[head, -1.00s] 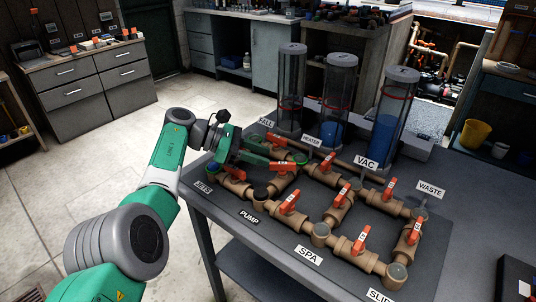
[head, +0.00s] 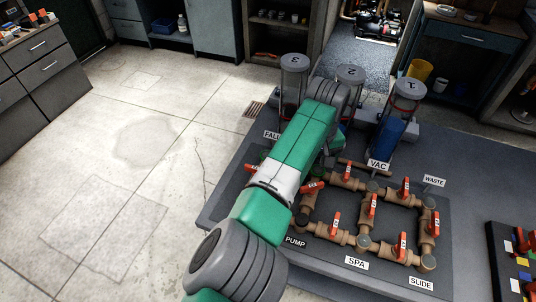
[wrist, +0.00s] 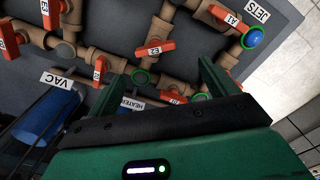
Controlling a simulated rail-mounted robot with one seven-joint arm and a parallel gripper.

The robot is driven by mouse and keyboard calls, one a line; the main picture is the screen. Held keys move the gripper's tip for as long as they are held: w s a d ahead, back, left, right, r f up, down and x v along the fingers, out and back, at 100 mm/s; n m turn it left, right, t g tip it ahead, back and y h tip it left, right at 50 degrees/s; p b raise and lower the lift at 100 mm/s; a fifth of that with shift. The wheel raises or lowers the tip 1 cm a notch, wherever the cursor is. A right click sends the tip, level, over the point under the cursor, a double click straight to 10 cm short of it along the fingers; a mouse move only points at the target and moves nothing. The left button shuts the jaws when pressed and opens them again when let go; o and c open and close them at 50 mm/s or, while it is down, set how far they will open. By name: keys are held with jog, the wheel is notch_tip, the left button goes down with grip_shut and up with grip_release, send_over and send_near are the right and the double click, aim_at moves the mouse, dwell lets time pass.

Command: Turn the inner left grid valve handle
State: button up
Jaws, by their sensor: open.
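A grid of brown pipes (head: 345,237) with orange-red valve handles lies on the grey bench. In the head view a handle (head: 314,187) on the grid's left side shows beside my arm, and my arm covers pipework near it. In the wrist view my gripper (wrist: 177,68) is open, its two green fingers apart with nothing held. A handle marked E2 (wrist: 155,48) lies beyond the left fingertip; I cannot tell whether they touch. A handle marked A1 (wrist: 222,16) is farther up and right. I cannot tell for certain which handle is the inner left one.
Clear cylinders, one (head: 295,80) at left and one (head: 402,105) at right, stand behind the grid. Other handles (head: 336,222) sit close together. Labels such as SPA (head: 357,263) and VAC (head: 378,165) mark the pipes. Open floor (head: 120,150) lies left of the bench.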

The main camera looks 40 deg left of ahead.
aim_at(313, 185)
jog(key=shift+d+f, duration=0.2)
jog(key=shift+d, duration=0.05)
jog(key=f+b, duration=0.1)
jog(key=f, duration=0.1)
jog(key=f+b, duration=0.1)
jog(key=f, duration=0.2)
jog(key=f+b, duration=0.1)
jog(key=f, duration=0.1)
jog(key=shift+w+d+f, duration=0.1)
jog(key=shift+d+f, duration=0.15)
jog(key=shift+f, duration=0.1)
jog(key=shift+c, duration=0.4)
jog(key=c, duration=0.9)
